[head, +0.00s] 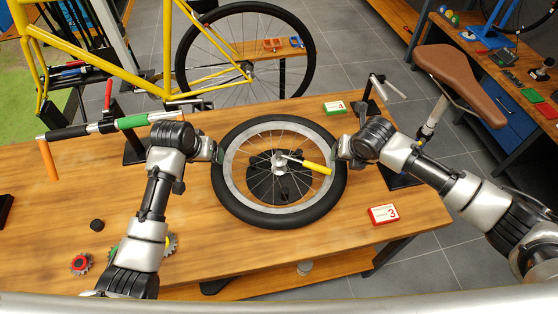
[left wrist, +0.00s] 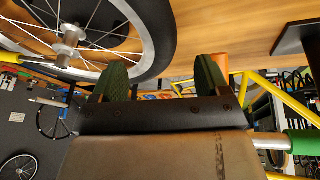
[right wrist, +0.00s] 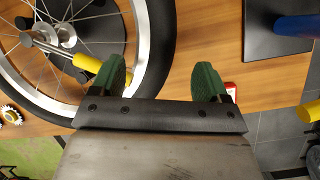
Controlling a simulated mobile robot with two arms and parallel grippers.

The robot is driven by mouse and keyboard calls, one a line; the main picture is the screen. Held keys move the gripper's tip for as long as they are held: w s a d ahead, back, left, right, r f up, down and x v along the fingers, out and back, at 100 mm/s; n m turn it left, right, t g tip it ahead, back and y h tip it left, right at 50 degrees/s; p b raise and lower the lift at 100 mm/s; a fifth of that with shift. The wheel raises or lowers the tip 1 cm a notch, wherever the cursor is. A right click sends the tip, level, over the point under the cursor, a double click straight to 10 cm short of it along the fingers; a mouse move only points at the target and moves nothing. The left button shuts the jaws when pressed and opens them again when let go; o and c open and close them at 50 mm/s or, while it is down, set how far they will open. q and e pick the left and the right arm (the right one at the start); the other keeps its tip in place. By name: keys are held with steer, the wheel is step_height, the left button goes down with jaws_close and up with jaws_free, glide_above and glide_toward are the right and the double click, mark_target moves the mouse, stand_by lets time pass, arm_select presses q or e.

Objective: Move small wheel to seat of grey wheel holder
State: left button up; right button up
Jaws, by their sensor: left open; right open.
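The small wheel (head: 232,190) has a black tyre, grey rim and thin spokes, and lies flat around a dark base (head: 262,188) on the table. A grey hub or post stands at its centre; I cannot tell whether this base is the grey wheel holder. My left gripper (head: 219,151) is open at the wheel's left edge. In the left wrist view the tyre (left wrist: 150,35) reaches between its fingers. My right gripper (head: 337,150) is open at the right edge. In the right wrist view the tyre (right wrist: 158,45) lies between its fingers. The exact finger contact is hidden.
A yellow-handled tool (head: 312,166) lies across the wheel. Number cards 4 (head: 334,107) and 3 (head: 384,215) lie on the wooden table (head: 210,265). A stand with a green-sleeved bar (head: 132,121) is at left. Another stand (head: 368,95) is behind my right arm.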

mark_target(341, 163)
arm_select(q)
steer(key=x, duration=1.1)
steer(key=shift+w, duration=0.1)
arm_select(e)
steer(key=x, duration=1.1)
steer(key=shift+s, duration=0.1)
arm_select(q)
jaws_close()
arm_select(e)
jaws_close()
